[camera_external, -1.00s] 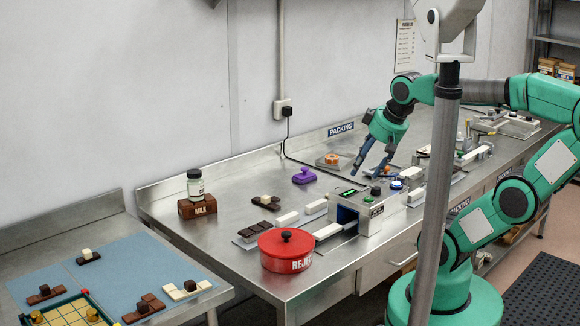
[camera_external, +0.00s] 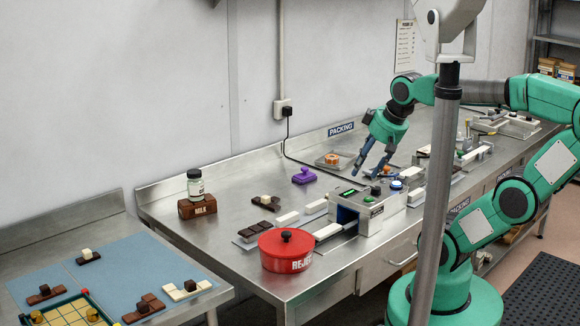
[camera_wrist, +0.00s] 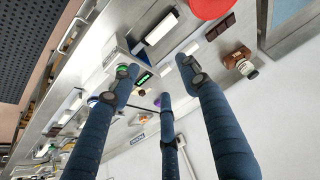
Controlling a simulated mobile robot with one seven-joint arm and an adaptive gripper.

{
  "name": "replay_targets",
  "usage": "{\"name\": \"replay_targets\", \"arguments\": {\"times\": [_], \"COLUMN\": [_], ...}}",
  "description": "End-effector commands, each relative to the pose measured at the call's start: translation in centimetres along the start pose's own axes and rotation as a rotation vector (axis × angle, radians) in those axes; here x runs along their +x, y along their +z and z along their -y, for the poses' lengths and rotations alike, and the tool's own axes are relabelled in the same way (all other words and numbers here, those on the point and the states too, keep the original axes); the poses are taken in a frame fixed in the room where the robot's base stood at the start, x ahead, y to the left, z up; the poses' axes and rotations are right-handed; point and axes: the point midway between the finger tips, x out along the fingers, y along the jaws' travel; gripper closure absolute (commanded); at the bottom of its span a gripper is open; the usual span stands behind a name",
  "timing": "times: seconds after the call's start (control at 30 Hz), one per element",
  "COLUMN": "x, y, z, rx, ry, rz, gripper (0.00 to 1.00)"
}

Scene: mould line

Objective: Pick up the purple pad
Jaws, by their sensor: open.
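The purple pad (camera_external: 304,176) lies on the steel bench, left of my gripper and near the back wall. It has a raised knob-like top. My gripper (camera_external: 367,170) is open and empty, pointing down above the bench beside the grey machine, apart from the pad. In the wrist view its blue fingers (camera_wrist: 160,75) are spread apart with nothing between them. A small bit of the purple pad (camera_wrist: 157,102) shows there beside the middle finger, which seems to hide part of it.
A grey machine (camera_external: 372,208) stands below and in front of my gripper. A red lidded pot (camera_external: 272,252), dark and white bars (camera_external: 287,218), a jar on a brown block (camera_external: 197,209) and a clear tray (camera_external: 322,164) surround the pad.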

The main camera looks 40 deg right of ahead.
Motion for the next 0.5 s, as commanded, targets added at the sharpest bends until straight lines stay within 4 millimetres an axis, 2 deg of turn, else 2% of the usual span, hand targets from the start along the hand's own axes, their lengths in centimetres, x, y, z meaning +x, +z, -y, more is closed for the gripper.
{"name": "replay_targets", "arguments": {"times": [0.27,0.37,0.5], "x": [-0.1,-0.4,-0.9], "y": [-0.4,-1.3,-3.4], "z": [-0.1,-0.2,-0.5], "rx": [0.0,0.001,0.001], "ry": [0.001,0.003,0.007], "rz": [0.002,0.008,0.024], "gripper": [0.54,0.54,0.54]}}
